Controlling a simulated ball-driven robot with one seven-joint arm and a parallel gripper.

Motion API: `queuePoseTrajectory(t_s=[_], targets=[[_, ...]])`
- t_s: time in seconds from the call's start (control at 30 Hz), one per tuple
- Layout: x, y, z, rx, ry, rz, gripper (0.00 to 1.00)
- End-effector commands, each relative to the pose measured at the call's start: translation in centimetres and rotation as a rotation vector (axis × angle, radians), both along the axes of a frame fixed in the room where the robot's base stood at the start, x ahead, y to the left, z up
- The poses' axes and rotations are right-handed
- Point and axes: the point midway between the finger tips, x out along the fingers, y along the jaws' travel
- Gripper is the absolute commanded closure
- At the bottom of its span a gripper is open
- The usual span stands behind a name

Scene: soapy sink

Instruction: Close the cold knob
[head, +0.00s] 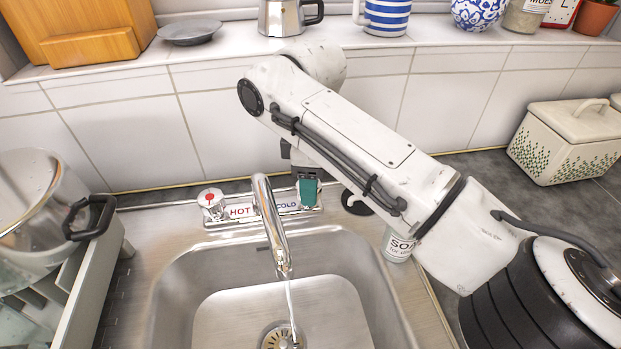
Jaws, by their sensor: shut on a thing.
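The faucet (268,216) stands at the back of the steel sink (185,268), and a thin stream of water runs from its spout into the basin. The hot knob (211,201), with a red mark on top, is at the left by the HOT label. At the right, by the COLD label, my gripper (307,190) is down at the cold knob's place and shut on it. The cold knob itself is mostly hidden by the gripper, so I cannot see how far it is turned.
A soap bottle (399,247) stands right of the sink, partly behind my arm. A metal pot (40,205) and dish rack (75,285) are at the left. A cream container (566,140) stands on the right counter. Mugs and jars line the ledge (240,45).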

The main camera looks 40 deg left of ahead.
Motion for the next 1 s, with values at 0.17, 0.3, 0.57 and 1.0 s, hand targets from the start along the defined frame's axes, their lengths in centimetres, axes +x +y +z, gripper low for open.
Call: queuePoseTrajectory(t_s=[0.17,0.3,0.57,1.0], targets=[[-0.09,-0.02,0.32,-0.001,0.004,-0.059,0.8],[-0.17,0.01,0.46,-0.002,0.005,-0.142,0.8],[-0.21,-0.01,0.42,-0.002,0.005,-0.322,0.8],[-0.11,-0.06,0.14,-0.001,0.0,-0.499,0.8]])
